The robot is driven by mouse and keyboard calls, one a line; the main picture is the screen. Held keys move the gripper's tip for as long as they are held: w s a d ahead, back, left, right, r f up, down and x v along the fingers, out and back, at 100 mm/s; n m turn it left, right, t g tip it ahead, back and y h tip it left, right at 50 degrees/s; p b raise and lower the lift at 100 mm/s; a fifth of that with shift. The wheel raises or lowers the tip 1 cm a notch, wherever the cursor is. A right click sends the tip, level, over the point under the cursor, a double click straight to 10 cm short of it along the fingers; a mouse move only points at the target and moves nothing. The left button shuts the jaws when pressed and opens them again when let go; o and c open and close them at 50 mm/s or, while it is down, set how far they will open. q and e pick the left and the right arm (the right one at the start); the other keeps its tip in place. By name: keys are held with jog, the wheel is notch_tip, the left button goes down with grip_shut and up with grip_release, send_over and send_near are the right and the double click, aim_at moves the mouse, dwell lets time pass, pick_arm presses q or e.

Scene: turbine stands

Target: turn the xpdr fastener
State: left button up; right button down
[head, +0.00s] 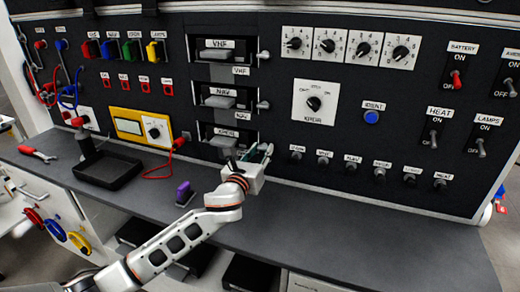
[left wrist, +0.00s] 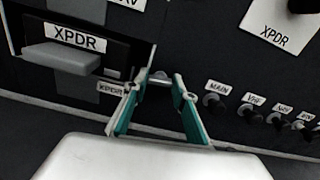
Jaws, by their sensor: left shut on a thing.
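The xpdr unit (head: 222,142) is the lowest of three stacked black units with grey handles in the panel. In the left wrist view its grey handle (left wrist: 60,58) and XPDR label show at the upper left. The xpdr fastener (left wrist: 160,77) is a small grey knob just right of the unit. My left gripper (head: 262,150) is at the panel beside the unit's right edge. In the left wrist view the gripper (left wrist: 164,80) has its green-sided fingers shut on the fastener. In the head view the gripper hides the fastener. My right gripper is not in view.
Above are the VHF (head: 217,53) and NAV (head: 216,100) units with their own fasteners. A row of small knobs (head: 380,172) lies to the right.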

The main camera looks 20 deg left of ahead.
pick_arm(q)
jog(key=shift+r+n+p, duration=0.4)
jog(key=shift+r+p, duration=0.05)
jog(key=shift+n+p, duration=0.4)
jog(key=shift+p, duration=0.05)
jog(key=shift+f+n+p, duration=0.25)
jog(key=shift+n+p, duration=0.3)
jog(key=shift+n, duration=0.35)
jog(key=shift+f+n, duration=0.1)
jog(key=shift+n, duration=0.3)
jog(key=n+p, duration=0.1)
jog(key=n, duration=0.1)
jog(key=shift+f+n, duration=0.1)
jog(key=shift+n, duration=0.3)
jog(key=n+p, duration=0.1)
jog(key=n, duration=0.1)
jog(key=shift+n, duration=1.3)
jog(key=shift+n+p, duration=0.4)
jog(key=shift+n, duration=0.4)
jog(key=n, duration=0.3)
jog(key=shift+f+p, duration=0.1)
jog(key=shift+p, duration=0.3)
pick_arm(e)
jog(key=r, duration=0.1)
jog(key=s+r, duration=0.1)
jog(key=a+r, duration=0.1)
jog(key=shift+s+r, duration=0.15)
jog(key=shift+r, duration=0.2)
pick_arm(q)
jog(key=shift+n, duration=0.4)
